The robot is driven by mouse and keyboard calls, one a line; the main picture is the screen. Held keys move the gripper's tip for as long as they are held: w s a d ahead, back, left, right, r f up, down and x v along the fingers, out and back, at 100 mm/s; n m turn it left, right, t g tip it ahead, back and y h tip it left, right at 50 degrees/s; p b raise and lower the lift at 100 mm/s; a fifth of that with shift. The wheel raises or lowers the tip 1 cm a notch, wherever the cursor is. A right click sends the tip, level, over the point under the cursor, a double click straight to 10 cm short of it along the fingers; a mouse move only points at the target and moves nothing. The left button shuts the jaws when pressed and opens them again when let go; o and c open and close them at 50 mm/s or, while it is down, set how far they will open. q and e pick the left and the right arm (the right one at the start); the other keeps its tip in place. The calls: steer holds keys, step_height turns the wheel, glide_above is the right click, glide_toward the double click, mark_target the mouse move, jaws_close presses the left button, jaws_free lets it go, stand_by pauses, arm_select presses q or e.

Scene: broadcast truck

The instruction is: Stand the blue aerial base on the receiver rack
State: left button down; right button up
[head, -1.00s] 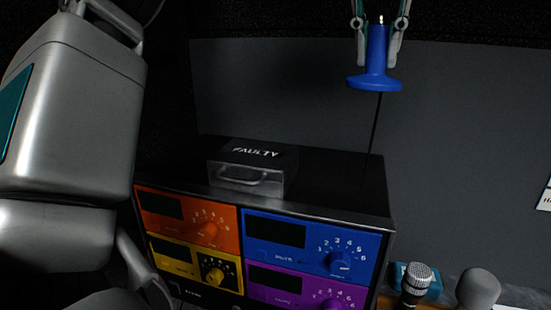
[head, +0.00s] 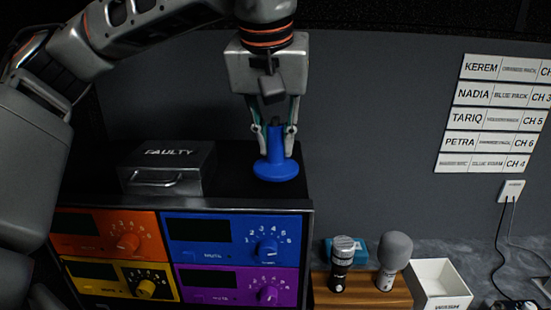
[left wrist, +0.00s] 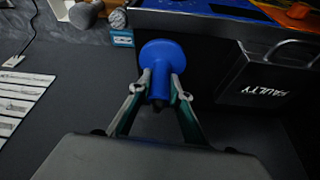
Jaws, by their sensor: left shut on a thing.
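The blue aerial base (head: 276,169) has a wide round foot and a narrower upright stem. My left gripper (head: 274,140) is shut on its stem from above, and the base is upright with its foot down. It is over the right part of the black top of the receiver rack (head: 230,188); I cannot tell whether the foot touches the top. In the left wrist view the blue base (left wrist: 160,56) sits between the two fingertips (left wrist: 160,88), beside the rack's edge (left wrist: 200,22). My right gripper is not in view.
A metal FAULTY box (head: 167,168) stands on the rack's left part. The rack front has orange, blue, yellow and purple units. To the right are microphones (head: 342,262) on a wooden block, a white tray (head: 440,282) and wall name labels (head: 492,112).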

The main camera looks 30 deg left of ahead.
mark_target(275, 166)
arm_select(q)
steer(key=shift+f, duration=1.75)
steer(key=shift+f, duration=0.1)
steer(key=c, duration=1.9)
jaws_free()
steer(key=shift+f, duration=0.1)
steer(key=v, duration=1.2)
